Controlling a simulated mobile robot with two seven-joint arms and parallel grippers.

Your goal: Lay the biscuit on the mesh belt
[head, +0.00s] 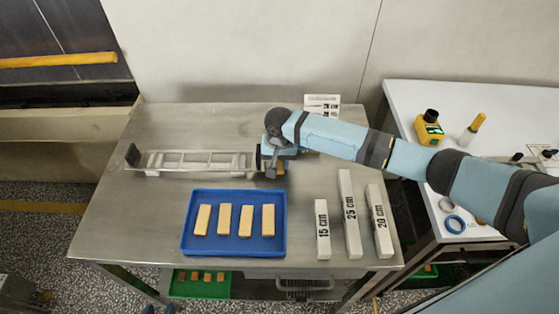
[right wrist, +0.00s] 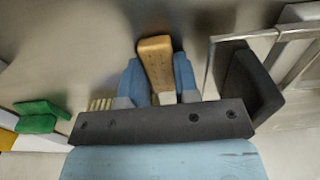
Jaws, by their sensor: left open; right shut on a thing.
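My right gripper (head: 274,163) is over the steel table, at the right end of the mesh belt (head: 196,161), a long metal frame with cross rungs. In the right wrist view the blue fingers of my right gripper (right wrist: 158,82) are shut on a tan, oblong biscuit (right wrist: 155,50), which sticks out beyond the fingertips. Part of the belt's frame (right wrist: 290,35) shows at the right of that view, beside the biscuit. In the head view the gripper and wrist hide most of the biscuit. I cannot tell its exact height. My left gripper is not in view.
A blue tray (head: 236,252) with several biscuits lies in front of the belt. White blocks marked 15 cm (head: 322,245), 25 cm (head: 347,190) and 20 cm (head: 382,245) lie to its right. A white side table (head: 450,98) stands right. The steel table's back left is clear.

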